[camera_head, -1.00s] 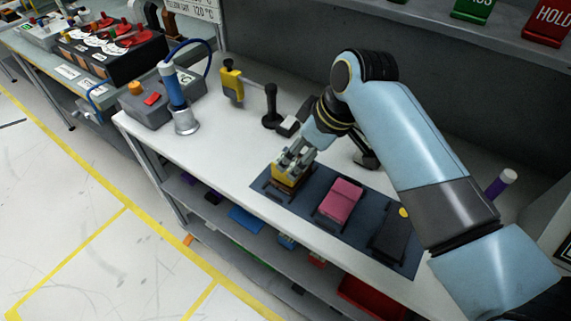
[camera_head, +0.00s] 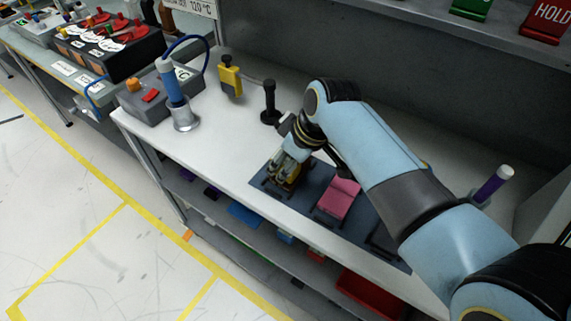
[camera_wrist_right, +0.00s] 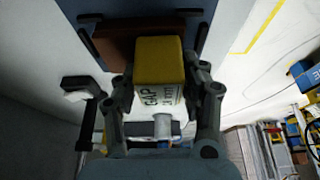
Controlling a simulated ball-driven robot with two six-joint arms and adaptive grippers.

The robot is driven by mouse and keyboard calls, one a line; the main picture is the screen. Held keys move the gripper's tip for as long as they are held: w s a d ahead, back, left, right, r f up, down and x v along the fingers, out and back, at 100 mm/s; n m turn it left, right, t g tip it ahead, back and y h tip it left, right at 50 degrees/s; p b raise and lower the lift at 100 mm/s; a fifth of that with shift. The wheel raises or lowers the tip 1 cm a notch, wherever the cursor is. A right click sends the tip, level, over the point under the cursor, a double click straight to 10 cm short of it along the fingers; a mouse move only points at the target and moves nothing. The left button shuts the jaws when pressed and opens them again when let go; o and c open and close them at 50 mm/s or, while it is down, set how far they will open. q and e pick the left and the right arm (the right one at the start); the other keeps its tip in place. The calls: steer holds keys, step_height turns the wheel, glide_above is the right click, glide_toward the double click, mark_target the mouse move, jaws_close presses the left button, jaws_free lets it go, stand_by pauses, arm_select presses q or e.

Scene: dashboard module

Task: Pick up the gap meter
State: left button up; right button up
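The gap meter (camera_wrist_right: 158,75) is a yellow block with a white label reading "GAP" in the right wrist view. My right gripper (camera_wrist_right: 163,75) has one finger on each side of it, close to its flanks. I cannot tell whether both fingers press on it. In the head view my right gripper (camera_head: 284,178) is down at the left end of the dark mat (camera_head: 305,187), over the gap meter's place. The fingers hide most of the meter there, so I cannot tell whether it touches its rest. My left gripper is not in view.
A pink block (camera_head: 339,198) lies on the mat to the right. A black upright handle (camera_head: 269,103) stands behind the gripper. A yellow device (camera_head: 230,77) and a grey box (camera_head: 150,101) with a blue tool (camera_head: 171,83) stand further left. The white table's front left is clear.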

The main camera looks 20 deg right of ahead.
jaws_close()
steer(key=shift+r, duration=0.15)
